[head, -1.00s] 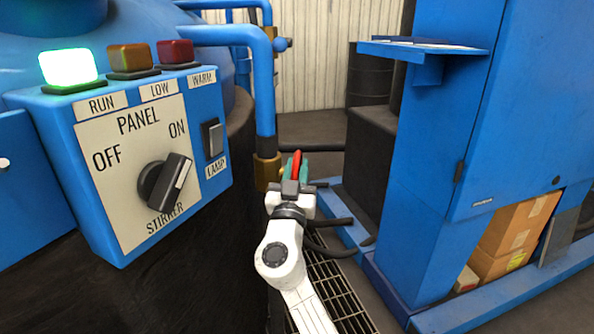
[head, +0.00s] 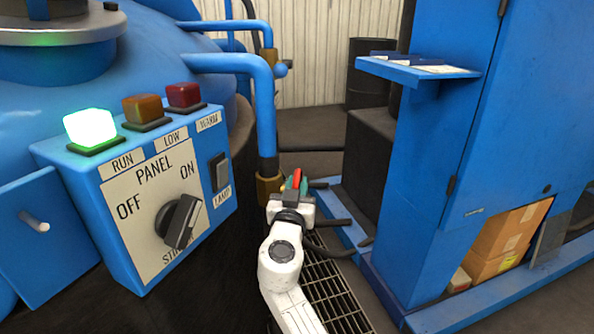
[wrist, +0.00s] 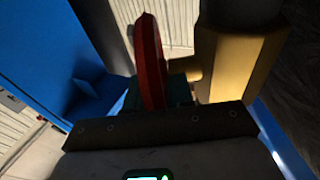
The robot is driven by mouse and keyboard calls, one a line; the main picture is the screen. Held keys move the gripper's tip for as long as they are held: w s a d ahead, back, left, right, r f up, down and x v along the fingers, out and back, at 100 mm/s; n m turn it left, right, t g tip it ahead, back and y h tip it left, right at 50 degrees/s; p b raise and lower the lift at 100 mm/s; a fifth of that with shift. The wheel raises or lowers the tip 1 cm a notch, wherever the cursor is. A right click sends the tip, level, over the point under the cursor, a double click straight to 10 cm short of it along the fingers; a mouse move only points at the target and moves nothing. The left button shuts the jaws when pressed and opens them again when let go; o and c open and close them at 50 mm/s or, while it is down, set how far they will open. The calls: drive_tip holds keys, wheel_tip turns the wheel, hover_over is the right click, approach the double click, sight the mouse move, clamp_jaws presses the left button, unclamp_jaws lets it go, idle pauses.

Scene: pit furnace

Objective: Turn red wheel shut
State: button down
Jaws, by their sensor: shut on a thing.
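The red wheel (head: 296,179) shows as a narrow red edge at the brass valve fitting (head: 269,188) on the blue pipe. In the wrist view the red wheel (wrist: 150,62) stands edge-on, left of the brass body (wrist: 232,62), with a short brass stem between them. My gripper (head: 293,185) reaches it from the near side and is shut on its rim. The fingertips (wrist: 178,88) are dark green and partly hidden by the wheel and the gripper's body. The wheel's far side is hidden.
A blue control panel (head: 150,205) with a lit green lamp stands at the left. A blue cabinet (head: 510,110) with a shelf (head: 418,67) stands at the right, cardboard boxes (head: 510,240) in its base. A floor grating (head: 335,295) lies between them.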

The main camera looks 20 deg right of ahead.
drive_tip(key=g+y+p, duration=0.1)
drive_tip(key=p, duration=0.3)
drive_tip(key=r+g+p, duration=0.1)
drive_tip(key=g+p, duration=0.1)
drive_tip(key=p, duration=0.2)
drive_tip(key=shift+w+y, duration=0.15)
drive_tip(key=shift+y, duration=0.25)
drive_tip(key=g+p, duration=0.1)
drive_tip(key=p, duration=0.1)
drive_tip(key=g+y+p, duration=0.1)
drive_tip(key=p, duration=0.1)
drive_tip(key=shift+w+d+f+g+p, duration=0.1)
drive_tip(key=shift+w+f+g+p, duration=0.1)
drive_tip(key=shift+g+p, duration=0.15)
drive_tip(key=shift+f+g+y+p, duration=0.25)
drive_tip(key=shift+g+p, duration=0.2)
drive_tip(key=shift+p, duration=0.55)
drive_tip(key=shift+f, duration=0.1)
drive_tip(key=c, duration=1.1)
unclamp_jaws()
drive_tip(key=shift+d, duration=0.1)
drive_tip(key=p+v, duration=0.2)
drive_tip(key=v, duration=0.8)
drive_tip(key=shift+s+r, duration=0.2)
drive_tip(key=shift+r, duration=0.2)
